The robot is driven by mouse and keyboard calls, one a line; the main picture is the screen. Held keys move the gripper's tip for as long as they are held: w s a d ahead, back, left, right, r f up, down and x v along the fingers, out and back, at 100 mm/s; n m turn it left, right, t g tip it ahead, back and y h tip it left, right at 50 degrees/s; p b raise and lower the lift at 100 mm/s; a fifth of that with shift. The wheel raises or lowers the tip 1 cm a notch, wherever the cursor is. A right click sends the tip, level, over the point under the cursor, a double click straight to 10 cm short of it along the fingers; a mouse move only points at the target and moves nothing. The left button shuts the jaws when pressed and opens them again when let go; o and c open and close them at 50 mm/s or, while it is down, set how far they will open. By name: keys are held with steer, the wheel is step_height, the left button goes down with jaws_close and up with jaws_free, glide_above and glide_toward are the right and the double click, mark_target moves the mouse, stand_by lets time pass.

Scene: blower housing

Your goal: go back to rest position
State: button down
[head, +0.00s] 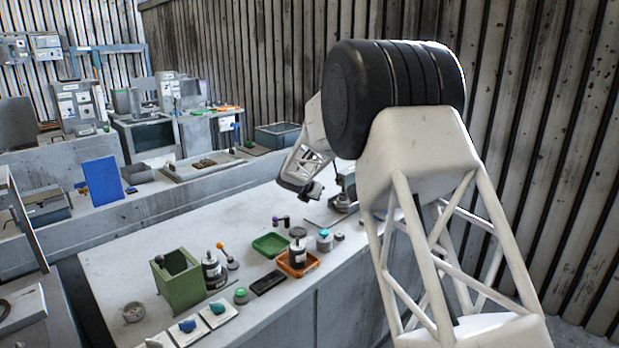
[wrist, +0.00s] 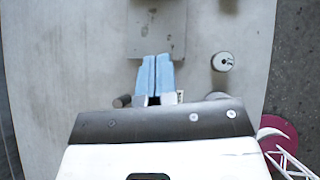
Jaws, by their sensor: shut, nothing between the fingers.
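My gripper (wrist: 155,75) shows in the wrist view with its two blue fingers side by side and closed, nothing between them. It hangs above the pale bench top (wrist: 60,60), over or close to a grey plate (wrist: 172,22); the height is hard to judge. In the head view the end of my arm is over the far part of the bench (head: 130,262), left of a dark upright device (head: 346,188). The fingertips are too small to make out there.
A round metal part (wrist: 223,61) lies right of the fingers. Nearer on the bench stand a green box (head: 178,284), a dark canister (head: 213,272), a green tray (head: 256,247), an orange tray (head: 312,264) and a black slab (head: 268,282). A corrugated wall (head: 240,60) stands behind.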

steer(key=s+d+r+m+g, duration=0.1)
steer(key=s+d+r+m, duration=0.4)
steer(key=s, duration=0.6)
steer(key=s+d+r+m+g+y, duration=0.1)
steer(key=s+d+r+m, duration=0.35)
steer(key=s, duration=0.65)
steer(key=s+d+r+m+g, duration=0.1)
steer(key=s+d+r+m, duration=0.4)
steer(key=s, duration=0.7)
steer(key=s+f+m+g+y, duration=0.1)
steer(key=s+f+m+y, duration=0.3)
steer(key=s+m, duration=1)
steer(key=s, duration=2.1)
steer(key=shift+s+d+g, duration=0.35)
steer(key=shift+s+g, duration=0.05)
